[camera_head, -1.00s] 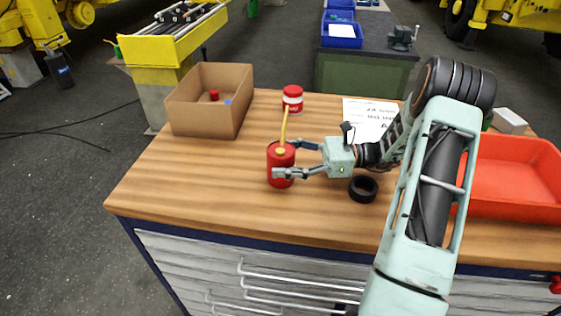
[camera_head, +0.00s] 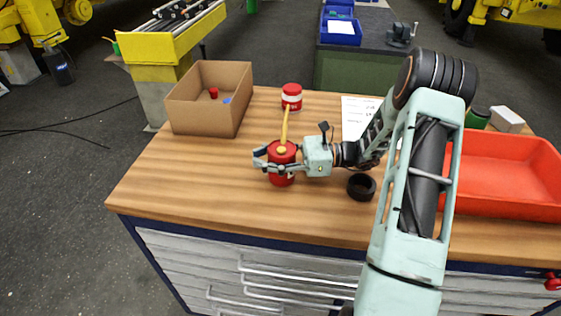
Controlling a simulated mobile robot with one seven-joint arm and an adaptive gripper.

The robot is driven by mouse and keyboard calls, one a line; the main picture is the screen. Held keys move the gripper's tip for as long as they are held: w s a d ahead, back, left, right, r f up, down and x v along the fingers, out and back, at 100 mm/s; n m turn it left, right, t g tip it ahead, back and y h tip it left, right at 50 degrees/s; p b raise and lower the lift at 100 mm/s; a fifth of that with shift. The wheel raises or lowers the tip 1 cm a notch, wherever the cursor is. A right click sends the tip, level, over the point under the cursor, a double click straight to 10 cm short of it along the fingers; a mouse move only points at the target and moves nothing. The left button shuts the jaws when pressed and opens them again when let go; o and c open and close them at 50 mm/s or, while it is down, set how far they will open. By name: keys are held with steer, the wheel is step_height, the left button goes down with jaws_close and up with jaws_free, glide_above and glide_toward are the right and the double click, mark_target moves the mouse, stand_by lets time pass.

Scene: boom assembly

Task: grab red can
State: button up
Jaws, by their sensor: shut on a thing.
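A red can (camera_head: 281,179) stands upright on the wooden workbench, with a yellow stick (camera_head: 285,125) rising from its top. My gripper (camera_head: 266,160) has reached in from the right and is shut on the can, its fingers on either side of it. The fingertips extend past the can's left side. A second can, red with a white band (camera_head: 291,97), stands farther back on the bench, apart from my gripper.
A cardboard box (camera_head: 207,110) with a small red item and a blue item inside stands at the back left. A black ring (camera_head: 361,186) lies right of the can. A red tray (camera_head: 502,180) is at the right. Papers (camera_head: 358,112) lie behind. The front left bench is clear.

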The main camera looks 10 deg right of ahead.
steer(key=shift+c, duration=1.1)
